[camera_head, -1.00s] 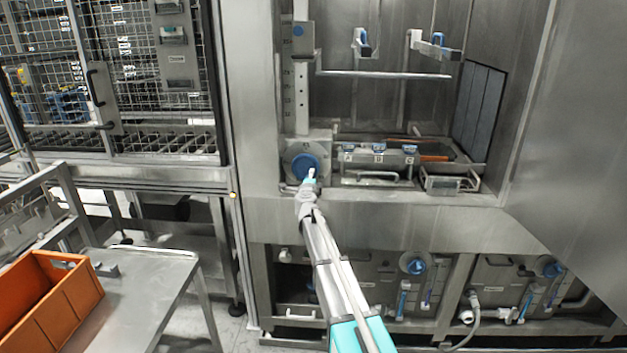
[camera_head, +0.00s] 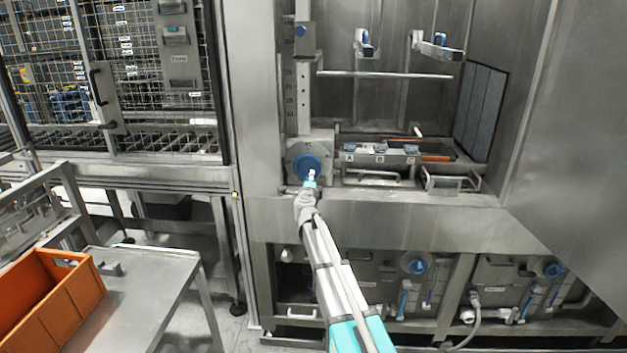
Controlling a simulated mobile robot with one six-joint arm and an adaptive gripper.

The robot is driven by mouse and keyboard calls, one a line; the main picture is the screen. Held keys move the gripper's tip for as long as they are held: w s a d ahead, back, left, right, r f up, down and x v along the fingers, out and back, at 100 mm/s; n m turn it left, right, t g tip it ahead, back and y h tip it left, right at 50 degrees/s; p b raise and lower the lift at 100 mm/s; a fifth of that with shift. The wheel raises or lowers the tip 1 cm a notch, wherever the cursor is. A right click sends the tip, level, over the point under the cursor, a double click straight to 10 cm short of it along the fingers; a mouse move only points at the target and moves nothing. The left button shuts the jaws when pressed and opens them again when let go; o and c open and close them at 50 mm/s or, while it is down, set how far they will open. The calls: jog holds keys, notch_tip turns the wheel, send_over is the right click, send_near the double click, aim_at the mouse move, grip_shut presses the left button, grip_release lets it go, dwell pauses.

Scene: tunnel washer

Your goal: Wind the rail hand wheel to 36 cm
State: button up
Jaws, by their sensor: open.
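The hand wheel (camera_head: 304,165) is a blue disc on a grey plate at the lower left of the washer's open bay. A vertical rail (camera_head: 303,90) with scale marks rises above it. A small block with a blue knob (camera_head: 300,32) sits high on the rail. My gripper (camera_head: 311,174) is at the lower right edge of the wheel and overlaps it in the picture. It is open. I cannot tell whether it touches the wheel.
A horizontal bar (camera_head: 385,74) crosses the bay above. A block with blue-topped parts (camera_head: 380,160) lies right of the wheel. A mesh cage (camera_head: 130,80) stands at the left. An orange crate (camera_head: 48,300) is on a metal table (camera_head: 140,300) at the lower left.

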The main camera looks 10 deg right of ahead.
jog(key=v, duration=0.4)
dwell(0.3)
jog(key=s+a+f+n+g+y+p, duration=0.2)
jog(key=s+a+n+g+y+p, duration=0.4)
jog(key=s+a+n+y, duration=0.85)
jog(key=s+d+f+n+g+h+p, duration=0.1)
jog(key=s+d+f+n+g+h, duration=0.1)
jog(key=s, duration=0.6)
jog(key=s+d+f+n+g+h+p, duration=0.2)
jog(key=s+d+g+h, duration=0.2)
jog(key=s, duration=0.5)
jog(key=s+d+f+n+g+h+p, duration=0.1)
jog(key=s+d+f+n+g+h, duration=0.1)
jog(key=s, duration=0.7)
jog(key=d+n+g+h, duration=0.1)
jog(key=d+g, duration=0.1)
jog(key=g, duration=0.1)
jog(key=shift+d, duration=0.15)
